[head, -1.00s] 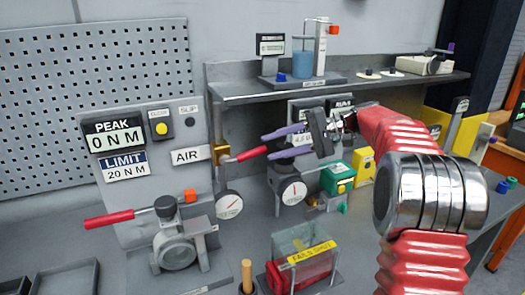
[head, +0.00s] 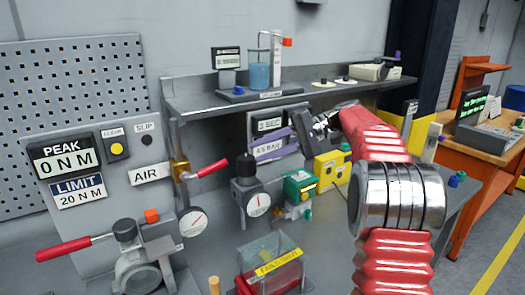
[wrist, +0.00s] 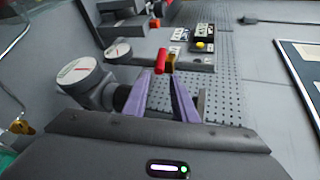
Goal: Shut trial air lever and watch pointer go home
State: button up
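The air lever (head: 212,168) is a red handle on a brass valve (head: 180,169) right of the AIR label (head: 150,173). It slants out to the right and slightly up. My gripper (head: 255,150) is just right of its tip, purple fingers apart and empty. In the wrist view the red handle (wrist: 161,61) lies just beyond and between the open fingertips (wrist: 163,78); I see no contact. One dial gauge (head: 193,221) below the valve has its pointer to the upper right. Another gauge (head: 257,204) has its pointer near upright. Which pointer the task means is unclear.
A second red lever (head: 64,249) sits on a grey valve body at lower left. A clear box (head: 272,262) with a yellow label stands in front. A shelf (head: 210,101) with a blue beaker (head: 259,76) overhangs behind. Green and yellow boxes (head: 331,168) stand right of the gauges.

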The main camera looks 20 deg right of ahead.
jog(key=shift+s+a+r, duration=0.1)
jog(key=shift+s+a, duration=0.1)
jog(key=shift+a, duration=0.1)
jog(key=shift+c, duration=0.6)
jog(key=s+a+h, duration=0.2)
jog(key=s+a, duration=0.1)
jog(key=s+a+f+h, duration=0.1)
jog(key=s+a, duration=0.1)
jog(key=shift+m, duration=0.3)
grip_shut()
jog(key=s+f+n+t+h, duration=0.2)
jog(key=s+f+h, duration=0.3)
jog(key=s, duration=0.9)
jog(key=s+f+n+t+h, duration=0.1)
jog(key=s+f+h, duration=0.5)
jog(key=s, duration=0.8)
jog(key=shift+s+d+f+n+t, duration=0.15)
jog(key=shift+d+f+n+t, duration=0.2)
jog(key=shift+f, duration=1.55)
jog(key=shift+s+a, duration=0.1)
